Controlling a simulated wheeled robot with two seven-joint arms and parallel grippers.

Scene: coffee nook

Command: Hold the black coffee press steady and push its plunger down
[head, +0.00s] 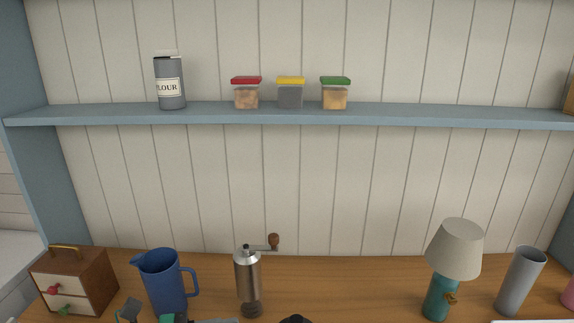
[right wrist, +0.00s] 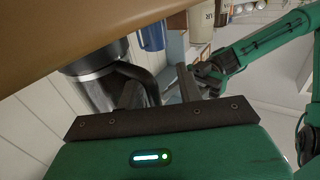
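The black coffee press shows only as a black knob (head: 296,320) at the bottom edge of the head view. My left gripper (right wrist: 190,82) reaches in from the right, near the handle. I cannot tell whether it touches or how wide its fingers are.
On the wooden counter (head: 350,285) stand a drawer box (head: 95,275), blue pitcher (head: 163,280), metal grinder (head: 248,280), lamp (head: 454,250) and grey cup (head: 521,280). A shelf (head: 420,115) above holds a flour canister and small tubs. The counter between grinder and lamp is clear.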

